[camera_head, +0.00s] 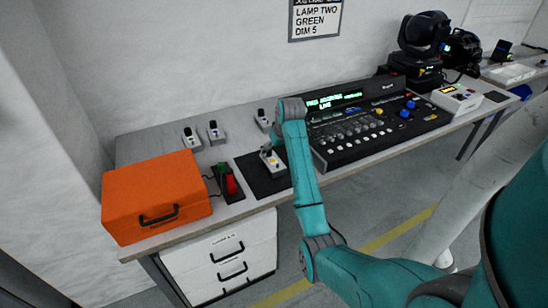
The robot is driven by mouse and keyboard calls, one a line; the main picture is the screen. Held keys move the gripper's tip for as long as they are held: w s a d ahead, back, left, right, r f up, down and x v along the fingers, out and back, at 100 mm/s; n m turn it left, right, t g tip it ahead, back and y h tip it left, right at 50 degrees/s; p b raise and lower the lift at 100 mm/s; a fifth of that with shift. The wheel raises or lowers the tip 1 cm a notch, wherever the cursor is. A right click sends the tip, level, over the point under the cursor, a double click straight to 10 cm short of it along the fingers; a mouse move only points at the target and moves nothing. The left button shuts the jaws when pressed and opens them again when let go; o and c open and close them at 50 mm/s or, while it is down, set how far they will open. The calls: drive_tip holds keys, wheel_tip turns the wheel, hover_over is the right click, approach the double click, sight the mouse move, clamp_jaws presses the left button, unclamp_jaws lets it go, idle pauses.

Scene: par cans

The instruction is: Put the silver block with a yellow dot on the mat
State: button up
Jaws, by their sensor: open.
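A dark mat (268,187) lies on the bench just left of the mixing desk. A pale silver block (273,163) stands on it, with a small yellowish spot near its top. My gripper (268,150) is small in view, at the top of this block and partly hidden by my teal wrist. It is open; whether it touches the block I cannot tell. Similar silver blocks stand behind: two at the left, one (192,138) and another (215,132), and one (263,120) behind the mat. Their dot colours are too small to read surely.
An orange case (155,197) fills the bench's left end. A red-and-green switch unit (228,182) sits between it and the mat. The mixing desk (375,125) is close on the right. White drawers (222,262) stand below the bench.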

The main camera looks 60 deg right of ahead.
drive_tip(key=shift+v, duration=2.25)
